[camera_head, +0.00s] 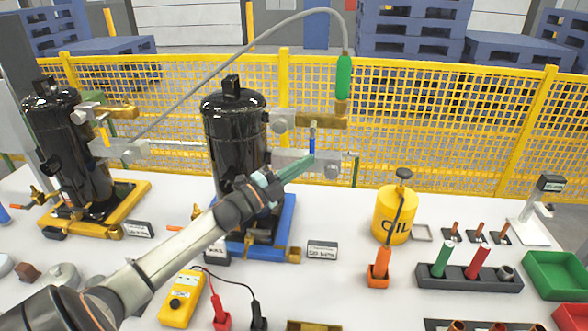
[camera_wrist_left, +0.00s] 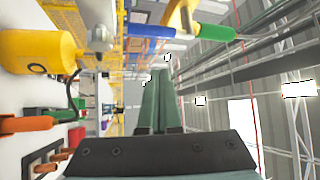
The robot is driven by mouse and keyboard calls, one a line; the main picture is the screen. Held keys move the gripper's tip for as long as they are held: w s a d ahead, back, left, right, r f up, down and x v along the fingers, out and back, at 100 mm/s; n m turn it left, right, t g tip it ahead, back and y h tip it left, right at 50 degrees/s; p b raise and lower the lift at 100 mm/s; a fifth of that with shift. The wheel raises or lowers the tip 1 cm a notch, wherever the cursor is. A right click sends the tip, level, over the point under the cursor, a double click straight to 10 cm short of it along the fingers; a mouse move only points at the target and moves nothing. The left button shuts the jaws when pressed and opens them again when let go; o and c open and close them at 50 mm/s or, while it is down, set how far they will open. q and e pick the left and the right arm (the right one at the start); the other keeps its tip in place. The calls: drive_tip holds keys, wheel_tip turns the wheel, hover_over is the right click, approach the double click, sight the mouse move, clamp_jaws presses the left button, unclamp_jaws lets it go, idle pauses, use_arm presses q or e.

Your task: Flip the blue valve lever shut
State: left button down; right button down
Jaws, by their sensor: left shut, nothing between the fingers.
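The blue valve lever (camera_head: 312,137) hangs straight down from a brass valve (camera_head: 322,119) beside the middle black compressor (camera_head: 235,140). It also shows in the left wrist view, as a blue bar (camera_wrist_left: 152,30) beyond the fingers. My left gripper (camera_head: 310,160) has its green fingers shut and empty. Its fingertips are close by the lever's lower end in the head view; whether they touch cannot be told. The fingers also show in the left wrist view (camera_wrist_left: 161,75). The right gripper is not in view.
A green hose fitting (camera_head: 343,77) with a grey hose rises above the valve. A yellow oil can (camera_head: 394,216) stands right of the compressor. A yellow meter (camera_head: 183,298) lies near the front. A yellow mesh fence (camera_head: 440,130) runs behind the table.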

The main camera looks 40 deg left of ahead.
use_arm(q)
drive_tip(key=shift+s+a, duration=0.25)
drive_tip(key=shift+s, duration=0.45)
drive_tip(key=shift+s+a, duration=0.2)
drive_tip(key=shift+s, duration=0.45)
